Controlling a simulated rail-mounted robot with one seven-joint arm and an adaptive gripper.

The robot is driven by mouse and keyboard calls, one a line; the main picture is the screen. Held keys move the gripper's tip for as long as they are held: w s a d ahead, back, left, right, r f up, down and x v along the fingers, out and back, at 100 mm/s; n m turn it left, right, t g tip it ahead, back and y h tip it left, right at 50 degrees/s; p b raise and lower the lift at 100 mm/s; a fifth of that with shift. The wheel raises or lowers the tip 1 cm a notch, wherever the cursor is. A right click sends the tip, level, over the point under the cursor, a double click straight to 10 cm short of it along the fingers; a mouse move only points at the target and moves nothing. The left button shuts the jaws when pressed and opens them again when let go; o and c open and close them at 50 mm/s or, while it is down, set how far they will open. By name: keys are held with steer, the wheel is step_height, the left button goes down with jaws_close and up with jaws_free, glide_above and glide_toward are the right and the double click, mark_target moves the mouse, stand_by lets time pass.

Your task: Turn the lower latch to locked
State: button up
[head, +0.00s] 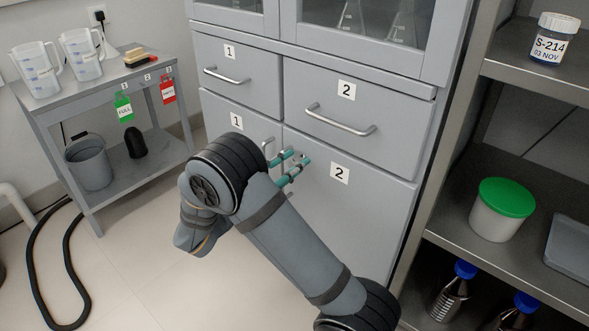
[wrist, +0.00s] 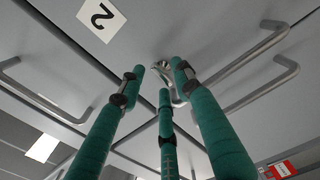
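The lower latch is a small metal piece on the grey cabinet, by the seam between the lower doors. In the wrist view the latch (wrist: 162,66) shows as a curved silver part just beyond my fingertips, partly covered by them. In the head view it is mostly hidden by the fingers, so its turn position cannot be told. My gripper (head: 296,160) has teal fingers reaching to the door front beside the lower label 2. In the wrist view the fingers of my gripper (wrist: 157,80) stand apart around the latch. Contact with it cannot be told.
A lower-door handle (head: 268,147) is close left of my fingers. A drawer handle (head: 341,121) is above them. At right, an open shelf (head: 460,237) holds a green-lidded tub (head: 502,209). At left is a grey cart (head: 108,92). The floor between cart and cabinet is clear.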

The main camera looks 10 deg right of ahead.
steer(key=shift+w+d, duration=0.3)
steer(key=shift+d, duration=0.1)
steer(key=c, duration=0.8)
jaws_close()
